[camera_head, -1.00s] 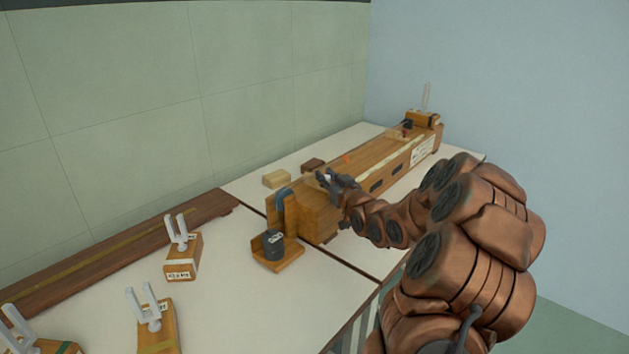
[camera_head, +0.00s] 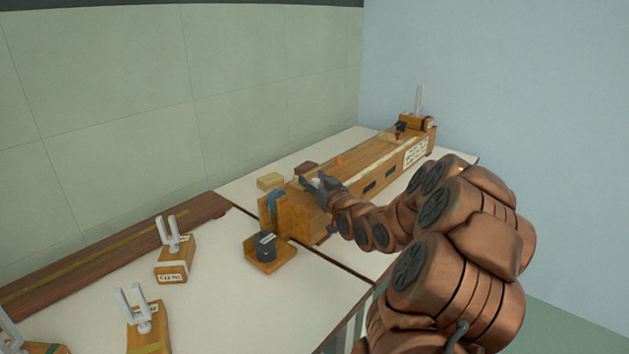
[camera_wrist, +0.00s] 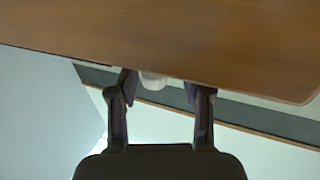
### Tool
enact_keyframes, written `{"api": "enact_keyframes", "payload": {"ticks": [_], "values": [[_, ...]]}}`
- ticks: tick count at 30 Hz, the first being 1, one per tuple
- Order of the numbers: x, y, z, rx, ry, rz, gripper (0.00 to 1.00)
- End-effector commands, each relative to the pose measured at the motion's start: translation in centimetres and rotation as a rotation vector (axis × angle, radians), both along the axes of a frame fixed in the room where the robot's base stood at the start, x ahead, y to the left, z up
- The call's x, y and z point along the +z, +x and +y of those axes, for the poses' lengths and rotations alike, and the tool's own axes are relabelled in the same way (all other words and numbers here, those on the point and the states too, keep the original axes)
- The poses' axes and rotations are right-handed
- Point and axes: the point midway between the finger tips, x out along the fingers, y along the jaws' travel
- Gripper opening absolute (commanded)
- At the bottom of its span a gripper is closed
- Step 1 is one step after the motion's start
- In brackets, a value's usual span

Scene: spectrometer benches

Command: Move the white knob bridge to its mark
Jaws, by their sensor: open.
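A small white knob (camera_head: 317,183) shows at my gripper (camera_head: 315,187), over the near end of the long wooden spectrometer box (camera_head: 352,188). In the wrist view the white knob (camera_wrist: 153,80) lies between the two open fingers of my gripper (camera_wrist: 159,86), nearer the left finger. It peeks out past the edge of a brown wooden surface (camera_wrist: 170,40). Whether a finger touches the knob cannot be told. The body of the bridge below the knob and its mark cannot be made out.
A dark cylinder (camera_head: 264,245) sits on a wooden stand (camera_head: 272,262) in front of the box. Wooden blocks with grey forks (camera_head: 174,258) (camera_head: 150,325) stand on the white bench (camera_head: 215,285). A pale block (camera_head: 270,181) lies behind the box. A grey post (camera_head: 419,100) rises at the far end.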

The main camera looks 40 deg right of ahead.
Motion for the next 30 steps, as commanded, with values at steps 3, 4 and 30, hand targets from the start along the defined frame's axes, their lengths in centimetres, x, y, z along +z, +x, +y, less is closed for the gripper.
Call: {"api": "enact_keyframes", "payload": {"ticks": [3,4,30], "values": [[0.0,0.0,-0.1,-0.001,0.000,0.000,0.49],[0.0,-0.1,-0.1,-0.002,0.000,0.000,0.49],[0.0,-7.2,1.5,-0.001,0.000,0.000,0.49]]}}
